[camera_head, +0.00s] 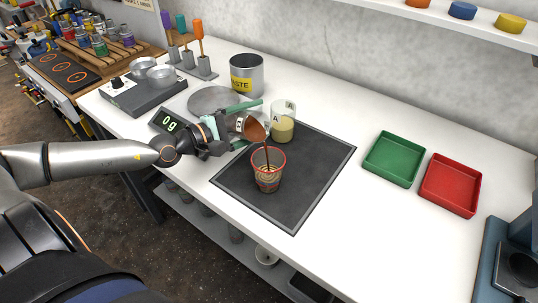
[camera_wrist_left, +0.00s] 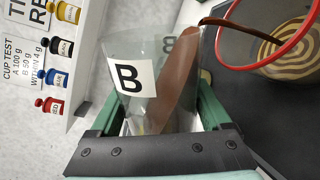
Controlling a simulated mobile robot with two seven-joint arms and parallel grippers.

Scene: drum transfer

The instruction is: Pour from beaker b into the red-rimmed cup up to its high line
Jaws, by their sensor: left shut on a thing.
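My left gripper (camera_head: 236,124) is shut on beaker B (camera_head: 254,129), a clear beaker holding brown liquid. Its "B" label (camera_wrist_left: 127,77) shows in the left wrist view, between the green fingers (camera_wrist_left: 157,112). The beaker is steeply tilted, its lip above the red-rimmed cup (camera_head: 267,184). A thin brown stream (camera_head: 267,156) runs from the lip into the cup. The cup stands upright on the black mat (camera_head: 305,195); in the left wrist view its contents show cream and brown rings (camera_wrist_left: 287,50). I cannot make out its high line. My right gripper is not in view.
Beaker A (camera_head: 283,128), with pale yellow liquid, stands close behind beaker B. A scale display (camera_head: 170,124) reads 0 g. A grey waste bin (camera_head: 247,76) stands behind. Green (camera_head: 394,158) and red (camera_head: 450,184) trays lie to the right. The mat's right part is clear.

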